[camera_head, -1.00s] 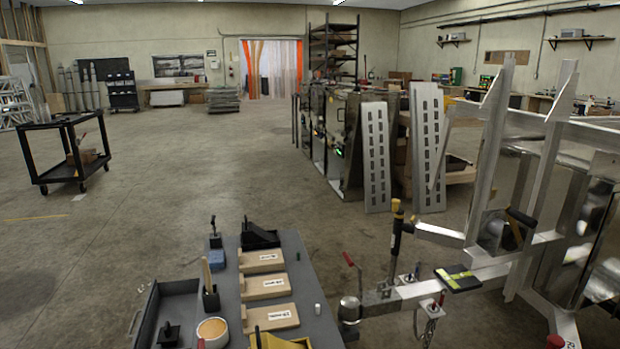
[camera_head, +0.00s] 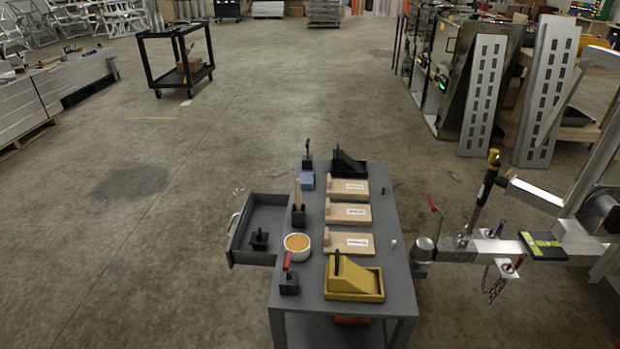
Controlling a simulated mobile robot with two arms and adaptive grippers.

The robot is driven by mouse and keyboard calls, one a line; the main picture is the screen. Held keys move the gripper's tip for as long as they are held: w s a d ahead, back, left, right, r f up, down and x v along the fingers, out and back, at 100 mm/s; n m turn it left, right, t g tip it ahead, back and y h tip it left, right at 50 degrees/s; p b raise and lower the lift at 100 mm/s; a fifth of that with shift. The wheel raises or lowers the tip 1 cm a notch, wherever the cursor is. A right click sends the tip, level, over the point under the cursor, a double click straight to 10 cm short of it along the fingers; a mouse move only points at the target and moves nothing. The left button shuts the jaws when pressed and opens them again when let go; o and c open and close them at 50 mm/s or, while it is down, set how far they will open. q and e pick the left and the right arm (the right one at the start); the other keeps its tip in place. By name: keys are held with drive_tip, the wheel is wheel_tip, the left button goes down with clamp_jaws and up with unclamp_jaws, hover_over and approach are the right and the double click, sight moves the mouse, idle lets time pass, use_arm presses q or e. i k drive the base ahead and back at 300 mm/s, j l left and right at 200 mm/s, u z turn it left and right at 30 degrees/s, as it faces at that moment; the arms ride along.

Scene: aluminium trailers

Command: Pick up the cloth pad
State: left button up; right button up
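A small blue folded-looking pad (camera_head: 307,180) lies near the far left corner of the grey work table, just in front of a black stand with an upright handle (camera_head: 308,157). A flat black pad with a yellow-green band (camera_head: 542,246) lies on the aluminium trailer tongue at the right. I cannot tell for sure which of the two is the cloth pad. Neither of my grippers is in view.
The grey table (camera_head: 313,318) also holds three labelled wooden boards (camera_head: 348,214), a white bowl with orange contents (camera_head: 297,244) and a yellow tray (camera_head: 354,279). Its drawer (camera_head: 245,232) stands open leftward. The trailer (camera_head: 470,250) stands close at the right.

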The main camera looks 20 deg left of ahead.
sight(307, 178)
drive_tip(key=k+j+z, duration=0.1)
drive_tip(key=j+z, duration=0.15)
drive_tip(key=j, duration=1.35)
drive_tip(key=i+j+z, duration=0.25)
drive_tip(key=j, duration=0.45)
drive_tip(key=i+j+z, duration=0.25)
drive_tip(key=j, duration=0.45)
drive_tip(key=j+z, duration=0.3)
drive_tip(key=j, duration=0.4)
drive_tip(key=j+z, duration=0.25)
drive_tip(key=j, duration=0.5)
drive_tip(key=i, duration=0.05)
